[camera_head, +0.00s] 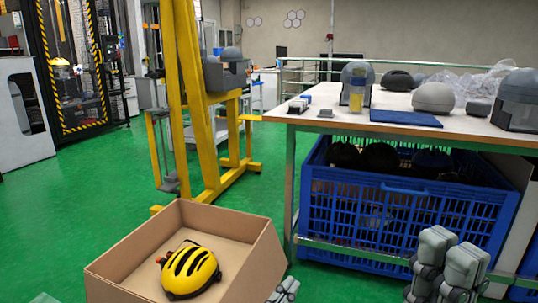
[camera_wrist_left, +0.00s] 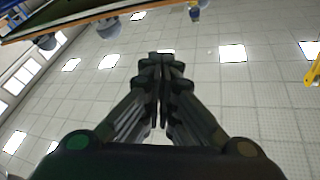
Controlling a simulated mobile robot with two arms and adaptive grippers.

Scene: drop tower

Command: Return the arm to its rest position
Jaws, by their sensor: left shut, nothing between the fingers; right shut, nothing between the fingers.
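My left gripper (camera_head: 285,291) shows only as grey fingertips at the bottom edge of the head view, just right of the cardboard box. In the left wrist view it (camera_wrist_left: 161,92) is shut and empty, its dark fingers together against the ceiling. My right gripper (camera_head: 447,266) is at the lower right of the head view, in front of the blue crate, fingers pointing up. It is shut with nothing held. Most of both arms is out of view.
A cardboard box (camera_head: 130,253) holds a yellow helmet (camera_head: 190,272). The yellow tower frame (camera_head: 192,90) stands behind it. The worktable (camera_head: 340,112) bears helmets and a blue mat (camera_head: 405,118). A blue crate (camera_head: 400,215) sits beneath. Green floor (camera_head: 60,215) is clear at left.

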